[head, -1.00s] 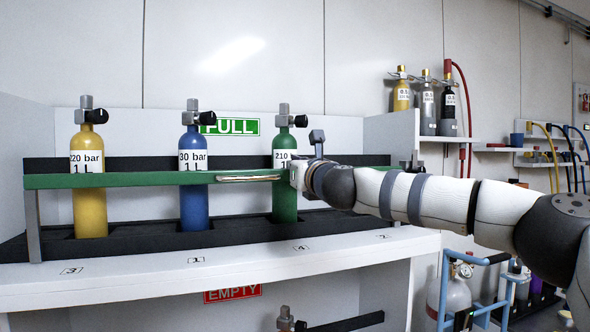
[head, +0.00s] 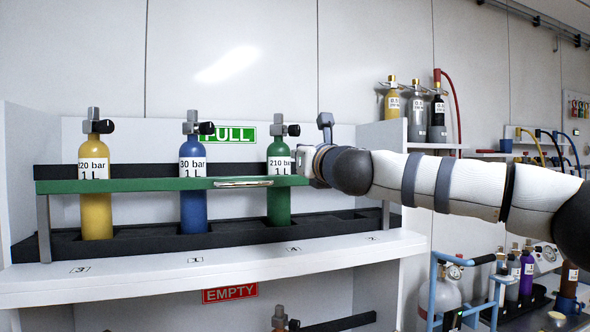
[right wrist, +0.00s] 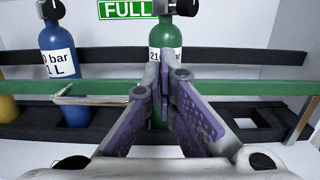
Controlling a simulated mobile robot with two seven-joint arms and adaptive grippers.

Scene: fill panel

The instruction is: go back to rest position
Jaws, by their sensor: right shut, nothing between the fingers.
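My right gripper (right wrist: 163,85) is shut and empty in the right wrist view, its purple-padded fingers meeting in front of the green cylinder. In the head view my right arm comes in from the right and its gripper (head: 303,163) is just right of the green cylinder (head: 279,200), close to the green rail. The green cylinder stands upright in the rack behind the rail; it also shows in the right wrist view (right wrist: 170,42). Whether the fingers touch it I cannot tell. My left gripper is not in view.
A yellow cylinder (head: 96,212) and a blue cylinder (head: 193,210) stand upright in the same rack, behind the green rail (head: 130,185). A shelf (head: 433,146) with small cylinders is at the right. Below it, a blue trolley (head: 436,280) stands on the right.

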